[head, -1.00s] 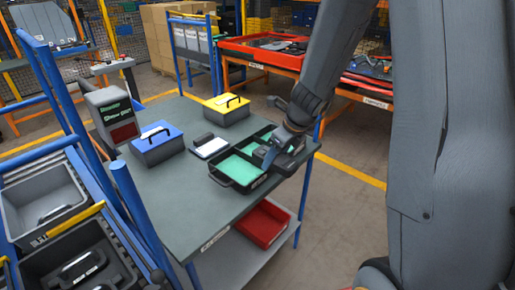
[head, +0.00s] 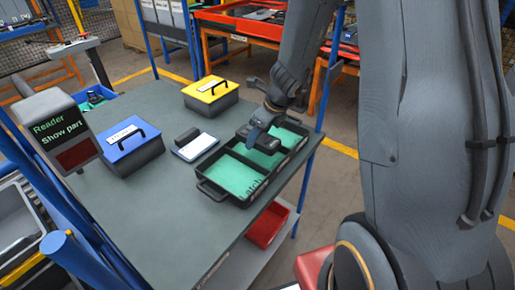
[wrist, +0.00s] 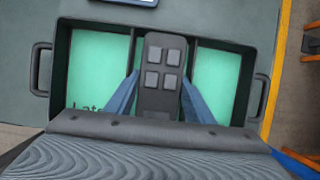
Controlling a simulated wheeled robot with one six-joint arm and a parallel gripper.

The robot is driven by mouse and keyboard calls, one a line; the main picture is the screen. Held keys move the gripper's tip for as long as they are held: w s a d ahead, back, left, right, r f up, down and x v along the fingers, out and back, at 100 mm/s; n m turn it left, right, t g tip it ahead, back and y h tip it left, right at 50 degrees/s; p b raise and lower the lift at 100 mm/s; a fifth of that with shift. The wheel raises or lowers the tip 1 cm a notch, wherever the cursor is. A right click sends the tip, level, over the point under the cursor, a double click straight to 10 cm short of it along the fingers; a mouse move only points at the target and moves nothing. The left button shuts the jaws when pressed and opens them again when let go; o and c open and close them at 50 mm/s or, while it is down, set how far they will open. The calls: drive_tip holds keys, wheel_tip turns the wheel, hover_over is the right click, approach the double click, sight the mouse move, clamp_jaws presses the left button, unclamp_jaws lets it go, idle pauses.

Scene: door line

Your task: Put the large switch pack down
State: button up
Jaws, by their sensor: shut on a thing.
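The large switch pack (wrist: 163,72) is dark grey with several light grey square buttons. My gripper (wrist: 158,98) is shut on it, with a blue finger on each side. In the head view the pack (head: 266,141) is at my gripper (head: 259,127), over the middle of a black tray (head: 211,191) with handles and green-floored compartments. The pack hides the middle compartment in the wrist view. Whether it touches the tray floor I cannot tell. The left compartment (wrist: 97,68) shows part of a printed label, which reads "Latch" in the head view.
The tray stands on a grey table (head: 185,225). Beside it are a small device with a white plate (head: 196,146), a blue box (head: 131,149), a yellow box (head: 210,94) and a reader (head: 62,130). A red bin (head: 267,224) sits on the shelf below.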

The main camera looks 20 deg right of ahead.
sight(258, 155)
drive_tip(key=shift+f+b, duration=0.9)
drive_tip(key=shift+f, duration=1.3)
drive_tip(key=shift+f, duration=0.1)
drive_tip(key=o, duration=1.1)
drive_tip(key=shift+o, duration=0.2)
